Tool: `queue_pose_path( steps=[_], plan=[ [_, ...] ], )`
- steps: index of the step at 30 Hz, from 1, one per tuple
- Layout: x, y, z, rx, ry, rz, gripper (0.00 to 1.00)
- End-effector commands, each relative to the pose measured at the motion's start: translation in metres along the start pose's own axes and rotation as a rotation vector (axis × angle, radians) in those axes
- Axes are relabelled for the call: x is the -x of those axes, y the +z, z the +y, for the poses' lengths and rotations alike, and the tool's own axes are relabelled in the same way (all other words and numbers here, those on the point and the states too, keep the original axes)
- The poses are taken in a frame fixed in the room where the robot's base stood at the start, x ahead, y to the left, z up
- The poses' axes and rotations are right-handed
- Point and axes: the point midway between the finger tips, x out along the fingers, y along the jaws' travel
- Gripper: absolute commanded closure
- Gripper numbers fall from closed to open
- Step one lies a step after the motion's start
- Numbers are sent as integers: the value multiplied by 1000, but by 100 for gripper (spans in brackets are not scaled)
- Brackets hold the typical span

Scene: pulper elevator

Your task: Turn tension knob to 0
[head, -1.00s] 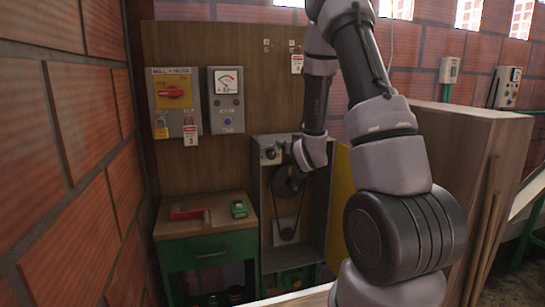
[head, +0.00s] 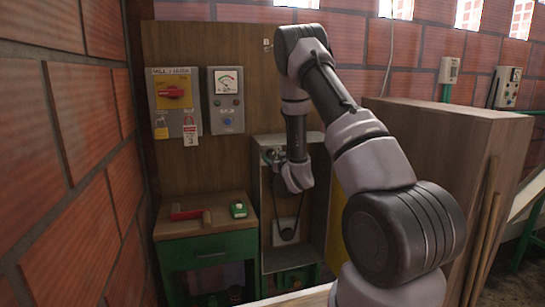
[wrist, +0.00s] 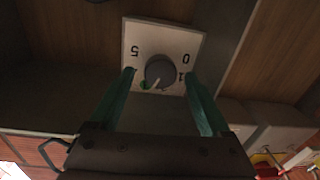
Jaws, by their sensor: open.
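The tension knob (wrist: 160,72) is a round grey dial on a white plate (wrist: 165,34) in the wrist view. The plate's 5 is at left and its 0 at right, both upside down. The knob's white pointer faces down the picture, between a green mark at lower left and a small dark mark at right. My gripper (wrist: 158,78) is open, with one green finger on each side of the knob. I cannot tell whether the fingers touch it. In the head view my gripper (head: 272,158) is at the upper part of an open cabinet (head: 257,215), and the knob is hidden.
A switch box (head: 172,100) with a red handle and a meter box (head: 226,100) hang on the wooden panel. A green-framed table (head: 205,238) bears a red-handled tool (head: 188,214) and a small green device (head: 238,210). A wooden partition stands at right.

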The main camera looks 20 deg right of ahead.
Motion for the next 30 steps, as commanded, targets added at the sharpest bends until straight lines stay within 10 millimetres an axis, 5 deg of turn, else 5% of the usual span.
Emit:
queue_pose_path(
  steps=[14, 21, 30],
  plan=[
    [-19, 0, 0, 0, 1, 0, 18],
    [-18, 0, 0, 0, 1, 0, 100],
    [-18, 0, 0, 32, 0, -2, 100]
  ],
)
